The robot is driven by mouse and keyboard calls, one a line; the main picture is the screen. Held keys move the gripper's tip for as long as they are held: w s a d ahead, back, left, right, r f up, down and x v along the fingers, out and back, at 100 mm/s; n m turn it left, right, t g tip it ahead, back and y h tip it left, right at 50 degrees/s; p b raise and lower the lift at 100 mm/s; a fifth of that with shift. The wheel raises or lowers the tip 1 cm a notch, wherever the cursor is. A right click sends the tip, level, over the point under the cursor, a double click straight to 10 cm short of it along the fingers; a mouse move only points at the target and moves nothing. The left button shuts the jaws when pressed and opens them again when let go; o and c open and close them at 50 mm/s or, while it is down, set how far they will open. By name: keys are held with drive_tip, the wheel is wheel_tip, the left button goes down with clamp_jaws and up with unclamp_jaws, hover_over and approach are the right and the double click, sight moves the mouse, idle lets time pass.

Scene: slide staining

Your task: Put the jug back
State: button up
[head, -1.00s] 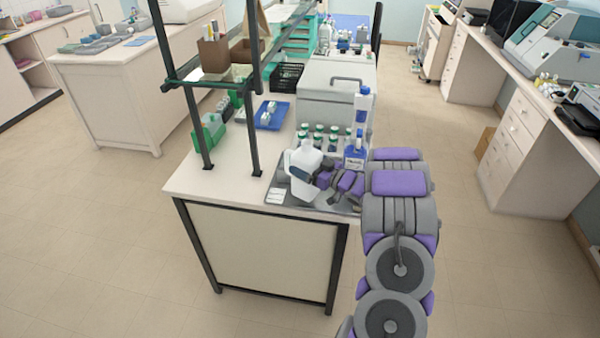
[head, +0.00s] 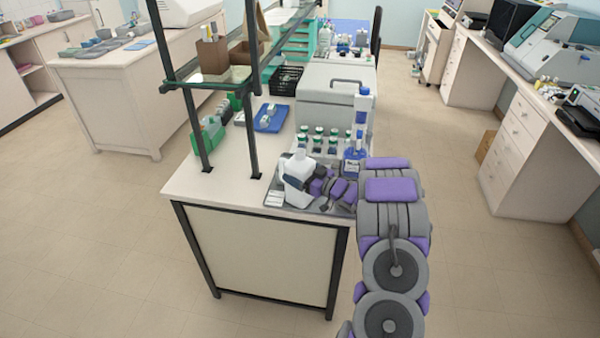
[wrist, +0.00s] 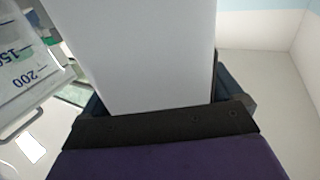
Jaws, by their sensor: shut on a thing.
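A white jug-like container (head: 298,166) is at the front of the bench, over a grey tray (head: 335,208). My gripper (head: 291,182) is shut on it from the right, with dark fingers around its body. In the wrist view, its smooth pale wall (wrist: 140,50) fills the space between the jaws. I cannot tell whether its base touches the tray. A clear graduated vessel (wrist: 22,62) marked 150 and 200 shows at the left of the wrist view, beside the held container.
Several green-capped bottles (head: 318,142) stand behind the tray. A blue-labelled bottle (head: 354,158) stands right of them, close to my arm. White slides (head: 274,197) lie at the tray's left. A dark shelf post (head: 250,130) rises to the left.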

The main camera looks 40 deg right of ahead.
drive_tip(key=o, duration=1.1)
drive_tip(key=shift+a, duration=0.15)
drive_tip(key=shift+r, duration=0.1)
drive_tip(key=p+v, duration=0.2)
drive_tip(key=v, duration=1)
